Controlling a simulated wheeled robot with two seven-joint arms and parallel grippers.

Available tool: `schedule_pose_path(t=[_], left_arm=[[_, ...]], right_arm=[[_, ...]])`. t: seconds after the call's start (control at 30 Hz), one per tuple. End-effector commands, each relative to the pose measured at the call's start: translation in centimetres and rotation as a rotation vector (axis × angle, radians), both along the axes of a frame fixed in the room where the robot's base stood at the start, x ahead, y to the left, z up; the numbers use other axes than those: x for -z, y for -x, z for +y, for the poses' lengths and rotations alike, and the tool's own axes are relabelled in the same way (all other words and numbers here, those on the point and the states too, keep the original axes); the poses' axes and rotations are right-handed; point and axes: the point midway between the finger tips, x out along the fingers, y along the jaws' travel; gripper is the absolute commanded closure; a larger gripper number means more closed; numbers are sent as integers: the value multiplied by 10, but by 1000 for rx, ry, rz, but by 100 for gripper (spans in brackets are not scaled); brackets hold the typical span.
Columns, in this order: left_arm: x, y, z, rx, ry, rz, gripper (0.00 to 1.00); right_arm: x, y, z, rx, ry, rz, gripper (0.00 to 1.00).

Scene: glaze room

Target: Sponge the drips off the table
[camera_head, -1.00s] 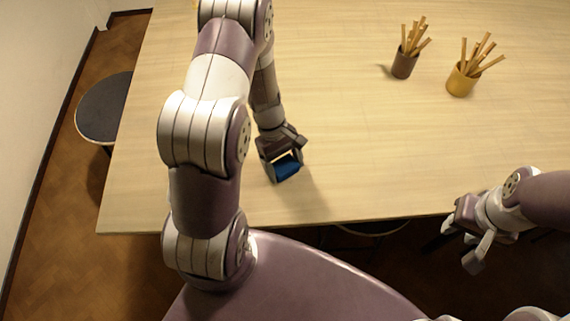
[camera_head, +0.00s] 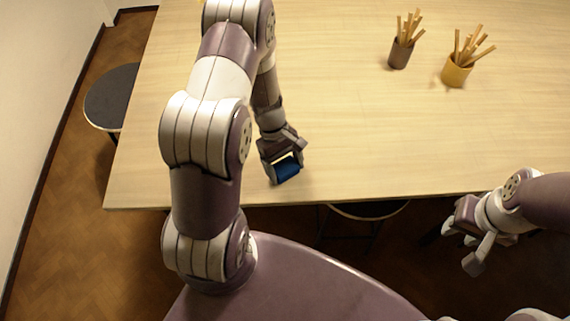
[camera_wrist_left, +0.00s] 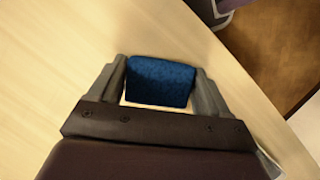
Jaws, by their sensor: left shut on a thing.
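A blue sponge (camera_head: 287,172) is held between the fingers of my left gripper (camera_head: 284,170), which is shut on it. The sponge is close to the table's front edge; I cannot tell whether it touches the top. The left wrist view also shows the sponge (camera_wrist_left: 160,82) between both fingers of the left gripper (camera_wrist_left: 162,85). The table (camera_head: 380,140) is pale wood, and I see no drips on its visible top.
A brown cup (camera_head: 400,55) and a yellow cup (camera_head: 456,73), both with wooden sticks, stand at the back right. A dark stool (camera_head: 110,97) is at the table's left side, and another stool (camera_head: 370,211) is under the front edge. The middle of the table is clear.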

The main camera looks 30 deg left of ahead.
Motion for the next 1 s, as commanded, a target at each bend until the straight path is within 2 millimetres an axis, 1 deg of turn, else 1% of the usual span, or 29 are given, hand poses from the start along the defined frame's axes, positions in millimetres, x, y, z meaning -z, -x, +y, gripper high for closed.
schedule_pose_path(t=[0.07,0.1,0.13,0.2,0.27,0.7,0.83,1.0], left_arm=[[0,0,0,2,0,2,46],[-7,0,0,2,0,2,46],[-11,-1,0,2,0,0,46],[-28,-1,0,3,0,-1,46],[-31,-1,0,4,0,1,46],[-71,-3,1,8,0,0,46],[-80,-4,1,9,0,1,46],[-81,-4,1,9,0,1,46]], right_arm=[[-2,0,0,0,0,0,61],[-10,0,0,0,0,1,61],[-13,0,0,0,0,0,61],[-19,0,0,0,0,0,61],[-23,0,0,0,0,0,61],[-59,0,0,0,0,0,61],[-67,0,0,0,0,0,61],[-68,0,0,0,0,0,61]])
